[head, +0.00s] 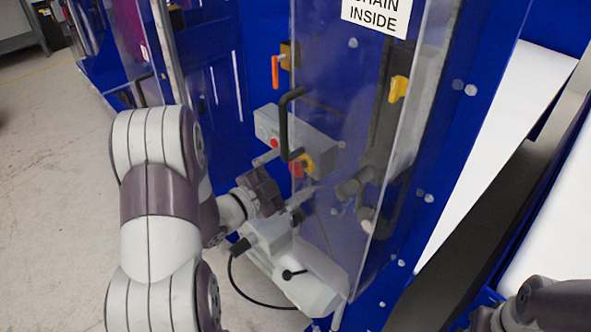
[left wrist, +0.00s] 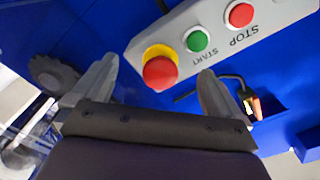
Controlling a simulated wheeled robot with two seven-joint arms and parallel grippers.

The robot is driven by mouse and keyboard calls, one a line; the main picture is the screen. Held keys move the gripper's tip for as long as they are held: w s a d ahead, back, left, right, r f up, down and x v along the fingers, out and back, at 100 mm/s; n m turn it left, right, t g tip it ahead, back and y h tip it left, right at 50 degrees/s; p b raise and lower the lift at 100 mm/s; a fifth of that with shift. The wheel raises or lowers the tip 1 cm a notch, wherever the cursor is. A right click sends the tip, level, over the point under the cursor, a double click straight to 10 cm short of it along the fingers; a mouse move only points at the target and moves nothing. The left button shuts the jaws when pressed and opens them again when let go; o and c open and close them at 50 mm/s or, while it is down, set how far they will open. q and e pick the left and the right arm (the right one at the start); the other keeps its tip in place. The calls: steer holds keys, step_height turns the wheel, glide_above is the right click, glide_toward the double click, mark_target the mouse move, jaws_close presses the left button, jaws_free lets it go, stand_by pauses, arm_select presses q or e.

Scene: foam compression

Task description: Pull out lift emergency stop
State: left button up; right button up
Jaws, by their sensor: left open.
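The emergency stop is a red mushroom knob on a yellow collar at the end of a grey control box (head: 308,138). In the left wrist view the knob (left wrist: 160,72) sits between my two open fingertips, apart from both; I cannot tell if they reach past it. In the head view the emergency stop (head: 297,170) is just beyond my left gripper (head: 286,176), seen through the clear panel. My left gripper is open and empty. My right gripper (head: 556,300) is at the lower right corner, cut off by the frame edge, its fingers hidden.
A green start button (left wrist: 197,41) and red stop button (left wrist: 240,14) share the box. A clear panel (head: 345,95) with a black handle (head: 284,125) stands close by. A grey device (head: 295,265) with a cable lies below the left gripper. Open floor (head: 55,180) is at left.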

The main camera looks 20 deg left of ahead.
stand_by(0.3)
arm_select(q)
steer(key=v, duration=0.7)
stand_by(0.6)
